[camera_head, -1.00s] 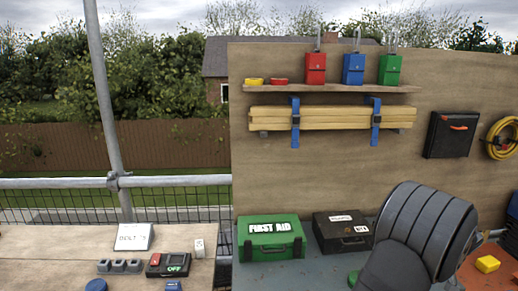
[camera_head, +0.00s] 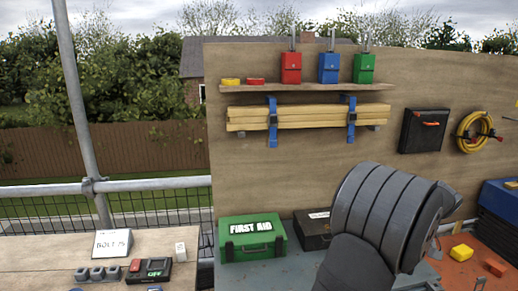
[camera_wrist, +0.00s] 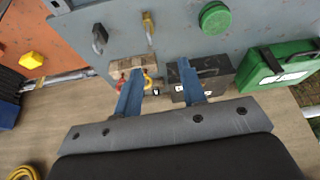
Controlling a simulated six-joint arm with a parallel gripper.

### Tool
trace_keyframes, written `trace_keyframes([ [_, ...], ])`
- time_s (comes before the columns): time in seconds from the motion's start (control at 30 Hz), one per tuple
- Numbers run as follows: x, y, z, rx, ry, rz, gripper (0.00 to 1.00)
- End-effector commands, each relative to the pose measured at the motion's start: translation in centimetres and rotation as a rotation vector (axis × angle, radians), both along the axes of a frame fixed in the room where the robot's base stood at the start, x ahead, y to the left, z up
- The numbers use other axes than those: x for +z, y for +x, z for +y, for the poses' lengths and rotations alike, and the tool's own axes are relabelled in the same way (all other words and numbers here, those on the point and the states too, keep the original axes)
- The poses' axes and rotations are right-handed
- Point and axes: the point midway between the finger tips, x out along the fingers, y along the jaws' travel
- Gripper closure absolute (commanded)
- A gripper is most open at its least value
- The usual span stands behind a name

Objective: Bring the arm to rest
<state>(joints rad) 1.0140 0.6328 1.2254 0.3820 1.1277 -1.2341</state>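My gripper (camera_wrist: 161,68) shows in the wrist view with two blue fingers spread apart. Nothing is held between them. Beyond the fingers lie a pale block with red and yellow shackles (camera_wrist: 133,70) and a black case (camera_wrist: 212,72), all apart from the fingers as far as I can tell. In the head view my dark grey arm fills the lower right, and the gripper itself is hidden there.
A green first aid box (camera_head: 252,247) and the partly hidden black case (camera_head: 311,236) stand by the wooden back panel (camera_head: 290,180). At left, a wooden bench (camera_head: 50,247) holds a switch box (camera_head: 150,270). An orange surface (camera_head: 490,262) lies at right.

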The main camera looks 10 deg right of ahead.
Motion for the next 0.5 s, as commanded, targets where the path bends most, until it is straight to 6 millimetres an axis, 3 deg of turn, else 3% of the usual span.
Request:
trace_keyframes([
  [0.5,-0.1,7.9,7.1,0.119,0.001,0.005,0.62],
])
